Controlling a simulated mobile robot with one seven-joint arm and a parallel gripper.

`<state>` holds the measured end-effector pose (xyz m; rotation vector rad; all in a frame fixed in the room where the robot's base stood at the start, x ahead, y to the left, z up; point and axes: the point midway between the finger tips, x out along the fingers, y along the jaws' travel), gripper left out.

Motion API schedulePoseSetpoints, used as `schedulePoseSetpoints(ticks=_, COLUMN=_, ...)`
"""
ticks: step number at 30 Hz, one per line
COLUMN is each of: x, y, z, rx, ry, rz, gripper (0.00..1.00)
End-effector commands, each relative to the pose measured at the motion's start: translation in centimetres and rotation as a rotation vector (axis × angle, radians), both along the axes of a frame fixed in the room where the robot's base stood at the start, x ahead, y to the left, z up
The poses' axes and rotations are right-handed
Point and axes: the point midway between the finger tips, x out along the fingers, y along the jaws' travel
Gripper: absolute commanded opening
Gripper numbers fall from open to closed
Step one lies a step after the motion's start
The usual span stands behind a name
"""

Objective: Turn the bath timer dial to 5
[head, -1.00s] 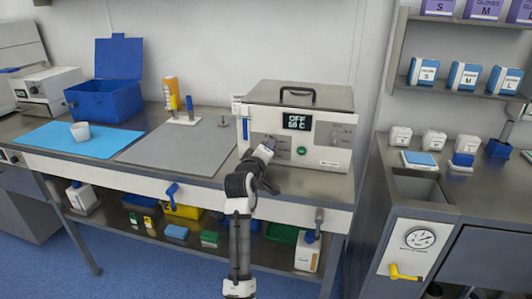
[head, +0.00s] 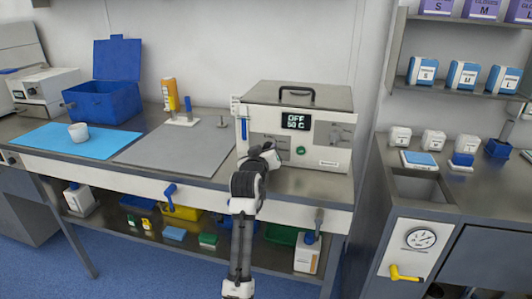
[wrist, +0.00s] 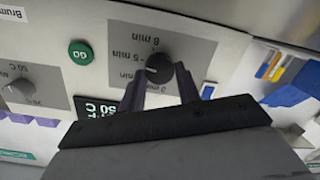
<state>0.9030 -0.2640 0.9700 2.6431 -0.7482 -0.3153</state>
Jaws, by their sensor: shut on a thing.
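The water bath (head: 325,160) is a pale box with a steel lid on the bench. Its display (head: 297,121) reads OFF above what looks like 50 C. In the wrist view, which is upside down, the dark timer dial (wrist: 160,65) sits on a grey plate marked 3, 5 and 8 min. A pale mark on the dial points left, roughly toward the 5 min label (wrist: 124,60). My gripper (wrist: 157,82) is shut on the dial, one finger on each side. In the head view my gripper (head: 264,156) hides the dial.
A green GO button (wrist: 81,52) and a second, temperature dial (wrist: 20,88) are on the same panel. Left of the bath are a grey mat (head: 180,148), a blue box (head: 103,100) and a cup (head: 78,132) on a blue mat.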

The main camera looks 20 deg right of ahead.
Motion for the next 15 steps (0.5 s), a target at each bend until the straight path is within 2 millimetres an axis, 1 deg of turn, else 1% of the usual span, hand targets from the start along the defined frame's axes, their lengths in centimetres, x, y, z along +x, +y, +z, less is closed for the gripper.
schedulePoseSetpoints(ticks=14, x=0.00, y=0.02, z=-0.09, rx=0.011, ry=-0.005, rz=0.000, gripper=0.10)
schedulePoseSetpoints(ticks=15, x=0.00, y=0.02, z=-0.09, rx=0.011, ry=-0.005, rz=0.000, gripper=0.38)
